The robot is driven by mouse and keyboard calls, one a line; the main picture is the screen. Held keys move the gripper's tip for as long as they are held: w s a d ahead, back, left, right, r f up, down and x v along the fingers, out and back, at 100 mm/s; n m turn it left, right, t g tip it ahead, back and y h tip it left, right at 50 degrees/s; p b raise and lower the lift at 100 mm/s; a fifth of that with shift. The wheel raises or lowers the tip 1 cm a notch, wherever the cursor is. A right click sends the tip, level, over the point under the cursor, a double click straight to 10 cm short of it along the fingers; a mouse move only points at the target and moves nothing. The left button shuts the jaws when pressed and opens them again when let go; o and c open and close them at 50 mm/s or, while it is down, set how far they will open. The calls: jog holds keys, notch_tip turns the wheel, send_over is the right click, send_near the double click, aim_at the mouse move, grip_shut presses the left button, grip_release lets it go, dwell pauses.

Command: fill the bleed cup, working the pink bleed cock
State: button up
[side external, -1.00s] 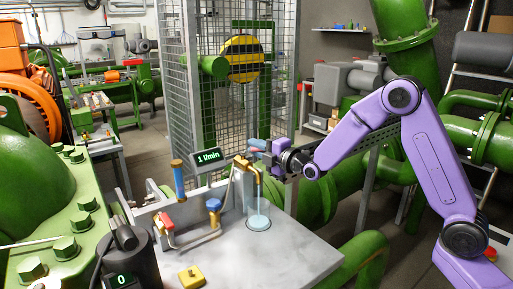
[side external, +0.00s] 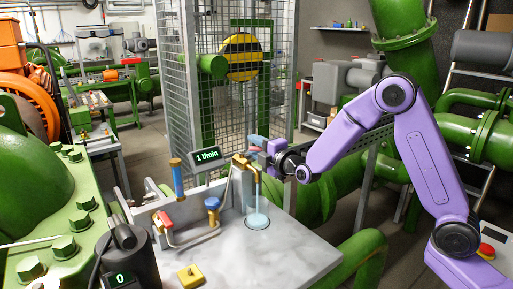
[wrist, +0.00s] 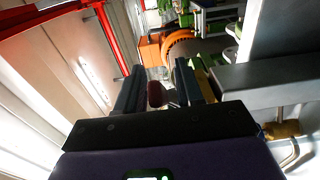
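The bleed cup (side external: 258,221) stands on the grey bench top below a brass spout and looks clear and pale blue; its fill level is hard to tell. The pink bleed cock (side external: 254,151) is small in the side view, at the brass fitting and partly hidden by my gripper (side external: 261,142). In the wrist view a dark reddish handle (wrist: 155,94), apparently the cock's, lies between the two fingers of my gripper (wrist: 161,85). A gap shows between the handle and the right finger, so the gripper looks open around it.
A display (side external: 207,155) reads 1 l/min. A blue-topped valve (side external: 212,203), a red-handled valve (side external: 165,220) and a yellow block (side external: 190,277) are on the bench. A black device (side external: 122,260) shows 0. Mesh fencing (side external: 235,100) stands behind. The bench's front right is clear.

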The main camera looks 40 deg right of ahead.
jog(key=s, duration=1.7)
jog(key=shift+s+d, duration=0.15)
jog(key=shift+d, duration=0.15)
dwell(0.3)
dwell(0.4)
jog(key=w, duration=1.7)
jog(key=shift+w+a, duration=0.2)
jog(key=shift+a, duration=0.05)
grip_shut()
